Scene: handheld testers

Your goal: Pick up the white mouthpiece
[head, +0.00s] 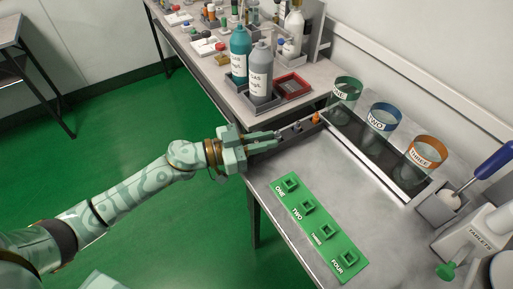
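My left gripper (278,140) reaches in from the left over the near-left edge of the grey bench. Its fingers point right, at the near end of a narrow row of small pieces. Two dark pieces (297,127) and an orange piece (316,118) stand in that row. The fingers are too small in view to tell whether they are open or shut, or hold anything. I cannot make out a white mouthpiece with certainty; the gripper may hide it. My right gripper is out of view.
A green board (325,231) with four numbered square sockets lies in front. Green (343,92), blue (383,118) and orange (426,152) banded cups stand behind. Bottles (260,72) and a red tray (293,87) are farther back.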

